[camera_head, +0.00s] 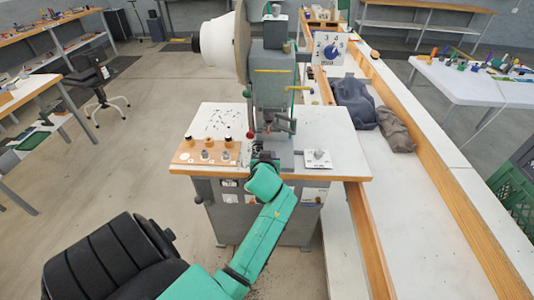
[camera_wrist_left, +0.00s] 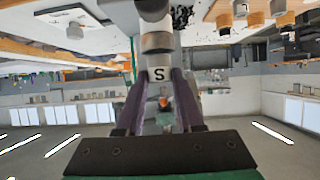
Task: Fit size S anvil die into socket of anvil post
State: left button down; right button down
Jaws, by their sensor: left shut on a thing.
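My left gripper (camera_head: 264,158) reaches to the press's front, at the middle of its table. In the left wrist view, which appears upside down, the fingers of my left gripper (camera_wrist_left: 160,82) are shut on the size S anvil die (camera_wrist_left: 159,74), a pale piece marked "S". A grey metal cylinder (camera_wrist_left: 156,42) lies in line against the die, with a darker round part (camera_wrist_left: 152,9) beyond it, seemingly the anvil post. I cannot tell whether the die is in the socket. In the head view my gripper hides the die and post. My right gripper is not in view.
A wooden board (camera_head: 182,158) with several small dies lies left of my gripper. A white plate (camera_head: 318,159) with a metal piece lies to the right. The press head (camera_head: 271,95) rises above my gripper, with a red-knobbed lever (camera_head: 250,134). Dark bags (camera_head: 354,102) lie further right.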

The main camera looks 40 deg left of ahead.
pick_arm(q)
jog(key=shift+f+b, duration=0.75)
jog(key=shift+f, duration=0.05)
jog(key=shift+c, duration=2.3)
grip_release()
notch_tip(320, 180, up, 5)
jog(key=p, duration=0.5)
jog(key=shift+r, duration=0.1)
